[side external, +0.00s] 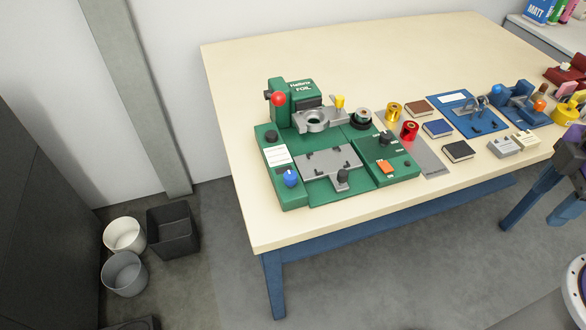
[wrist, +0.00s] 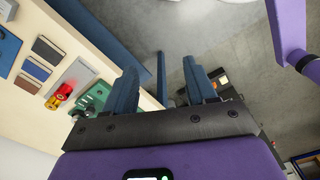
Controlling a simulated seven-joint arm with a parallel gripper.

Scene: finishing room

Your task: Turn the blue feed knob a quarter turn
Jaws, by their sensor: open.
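The blue feed knob (side external: 291,178) is on the front left corner of the green foil machine (side external: 292,200), with a pale mark on its top. It is below a white label panel. In the side external view my gripper (side external: 528,228) is at the far right edge, its two blue fingers apart and pointing down-left, well away from the knob. In the wrist view my gripper (wrist: 160,66) is open with nothing between its fingers. Part of the green machine (wrist: 96,97) shows left of the fingers; the blue knob cannot be made out there.
The machine also carries a red ball knob (side external: 278,99), black knobs and an orange switch (side external: 386,168). Red and gold foil rolls (side external: 410,130), small books and a blue tool mat (side external: 466,112) lie to its right. The table top (side external: 360,50) behind is clear. Bins (side external: 173,230) stand on the floor.

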